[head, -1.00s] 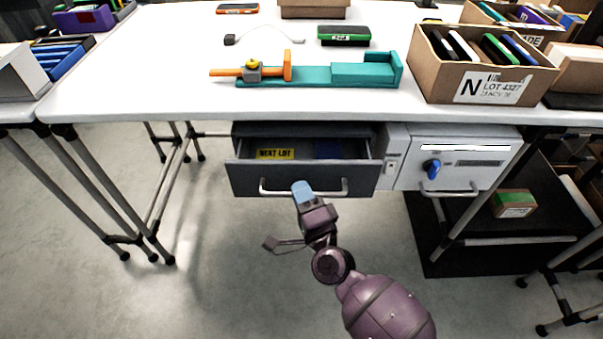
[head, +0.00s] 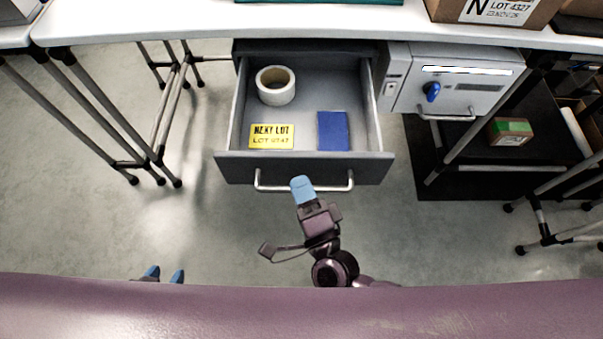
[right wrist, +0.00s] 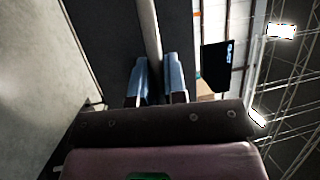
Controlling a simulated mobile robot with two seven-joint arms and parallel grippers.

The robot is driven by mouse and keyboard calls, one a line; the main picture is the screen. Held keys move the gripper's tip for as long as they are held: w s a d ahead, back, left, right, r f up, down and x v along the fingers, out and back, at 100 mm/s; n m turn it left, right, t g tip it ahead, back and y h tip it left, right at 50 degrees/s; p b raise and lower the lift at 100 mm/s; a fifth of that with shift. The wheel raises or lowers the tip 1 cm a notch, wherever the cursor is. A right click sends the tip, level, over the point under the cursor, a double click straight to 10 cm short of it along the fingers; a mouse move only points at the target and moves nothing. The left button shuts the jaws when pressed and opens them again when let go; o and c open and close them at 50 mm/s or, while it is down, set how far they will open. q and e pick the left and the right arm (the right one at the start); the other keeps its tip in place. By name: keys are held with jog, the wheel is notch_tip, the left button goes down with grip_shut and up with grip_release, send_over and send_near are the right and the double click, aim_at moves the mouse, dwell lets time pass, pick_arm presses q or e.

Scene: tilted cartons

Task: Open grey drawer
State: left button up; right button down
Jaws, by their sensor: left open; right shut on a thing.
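The grey drawer (head: 228,168) is pulled well out under the white table in the head view, and its inside shows. My right gripper (head: 302,186) is shut on the drawer's bar handle (head: 272,188) near the middle. In the right wrist view the blue fingers (right wrist: 160,82) sit on either side of the handle bar (right wrist: 149,35). My left gripper (head: 164,273) is open and empty, low at the left of the head view. Only its blue fingertips show above my purple body part.
The drawer holds a white tape roll (head: 276,86), a yellow label card (head: 271,136) and a blue flat item (head: 333,131). A light grey locker with a blue key (head: 433,92) is right of the drawer. Table legs (head: 110,120) stand at left. The floor in front is clear.

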dwell(0.3)
jog(key=c, duration=1.2)
grip_release()
jog(key=shift+s, duration=0.1)
jog(key=v, duration=1)
jog(key=shift+s+d+f, duration=0.1)
jog(key=shift+s+d, duration=0.1)
jog(key=shift+s, duration=0.1)
